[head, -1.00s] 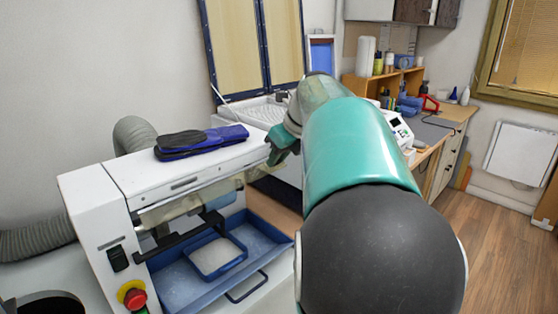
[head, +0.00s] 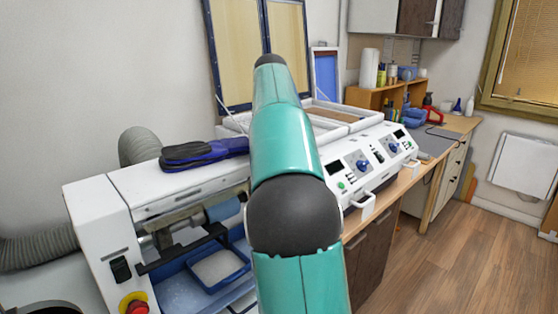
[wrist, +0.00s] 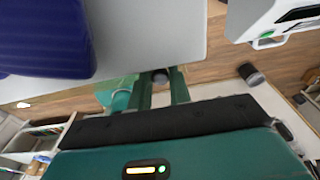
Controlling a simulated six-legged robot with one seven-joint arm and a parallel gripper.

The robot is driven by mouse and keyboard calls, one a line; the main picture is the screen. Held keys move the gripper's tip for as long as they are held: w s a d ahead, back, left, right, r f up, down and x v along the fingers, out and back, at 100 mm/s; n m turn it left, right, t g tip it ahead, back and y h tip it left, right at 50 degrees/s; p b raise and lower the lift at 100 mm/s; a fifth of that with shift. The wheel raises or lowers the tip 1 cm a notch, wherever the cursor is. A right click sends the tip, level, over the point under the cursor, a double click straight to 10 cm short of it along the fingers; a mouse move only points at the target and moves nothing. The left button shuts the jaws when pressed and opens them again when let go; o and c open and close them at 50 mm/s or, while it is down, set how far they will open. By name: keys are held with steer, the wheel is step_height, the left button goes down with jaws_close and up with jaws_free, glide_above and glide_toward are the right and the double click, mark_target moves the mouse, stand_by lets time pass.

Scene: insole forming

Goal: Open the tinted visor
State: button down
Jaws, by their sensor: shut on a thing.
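The tinted visor (head: 180,212) is a see-through strip under the front edge of the white machine's lid (head: 150,184). In the head view my arm covers its right end. In the wrist view a greenish see-through piece of it (wrist: 117,86) shows beside the fingers. My gripper (wrist: 161,76) is in the wrist view, its fingers at the visor's edge and shut on it, close to the white lid. The exact contact is hard to make out. In the head view my gripper is hidden behind my arm.
Dark blue insoles (head: 203,154) lie on the lid, close to the gripper in the wrist view. A white control panel (head: 365,165) stands right of my arm. Floor at right is clear.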

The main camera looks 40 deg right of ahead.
stand_by(0.4)
steer(key=c, duration=1.3)
jaws_free()
steer(key=shift+w, duration=0.1)
